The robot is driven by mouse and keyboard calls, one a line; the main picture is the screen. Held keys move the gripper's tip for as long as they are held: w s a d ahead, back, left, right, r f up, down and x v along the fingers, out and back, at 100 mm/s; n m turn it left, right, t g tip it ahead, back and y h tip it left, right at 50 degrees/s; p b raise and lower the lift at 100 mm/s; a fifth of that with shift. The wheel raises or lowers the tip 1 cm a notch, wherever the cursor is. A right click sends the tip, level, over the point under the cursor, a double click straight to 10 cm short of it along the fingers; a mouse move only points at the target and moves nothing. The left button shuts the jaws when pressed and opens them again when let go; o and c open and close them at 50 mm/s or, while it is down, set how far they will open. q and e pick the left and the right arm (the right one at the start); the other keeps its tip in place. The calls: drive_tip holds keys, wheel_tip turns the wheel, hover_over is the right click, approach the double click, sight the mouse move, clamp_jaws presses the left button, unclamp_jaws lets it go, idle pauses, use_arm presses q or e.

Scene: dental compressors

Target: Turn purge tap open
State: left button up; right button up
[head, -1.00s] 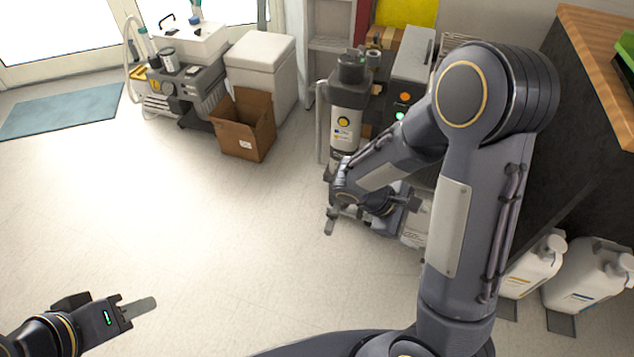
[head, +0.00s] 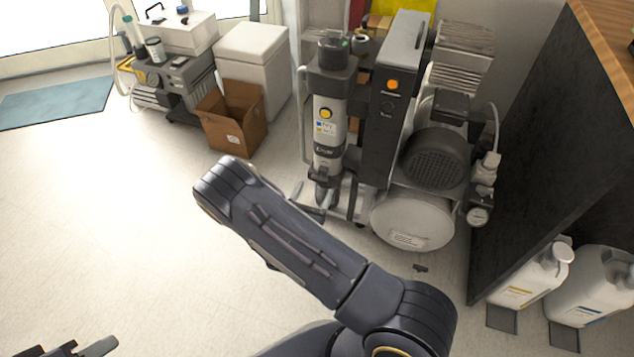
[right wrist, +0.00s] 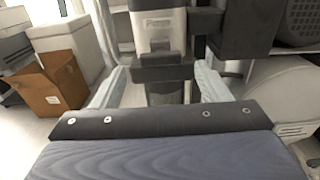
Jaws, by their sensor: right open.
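The compressor's upright filter column (head: 328,120), white and black with a yellow round mark, stands left of a dark control box (head: 395,95). My right gripper (head: 308,201) is low at the foot of this column, mostly hidden behind my forearm. In the right wrist view its two pale fingers are apart, one on each side of the column's dark lower end (right wrist: 165,88). I cannot clearly make out the purge tap there or whether a finger touches anything. My left gripper (head: 98,347) is cut off at the bottom left, with one finger showing.
A white tank (head: 412,222) and a dark motor (head: 436,158) are right of the column. A dark cabinet side (head: 560,150) and white jugs (head: 530,275) stand further right. An open cardboard box (head: 232,120) is at the left.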

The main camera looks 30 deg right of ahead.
sight(319, 180)
drive_tip(key=shift+b+x, duration=0.4)
drive_tip(key=shift+x, duration=1.95)
drive_tip(key=shift+c, duration=0.3)
drive_tip(key=c, duration=0.9)
drive_tip(key=shift+s, duration=0.1)
drive_tip(key=shift+c, duration=0.2)
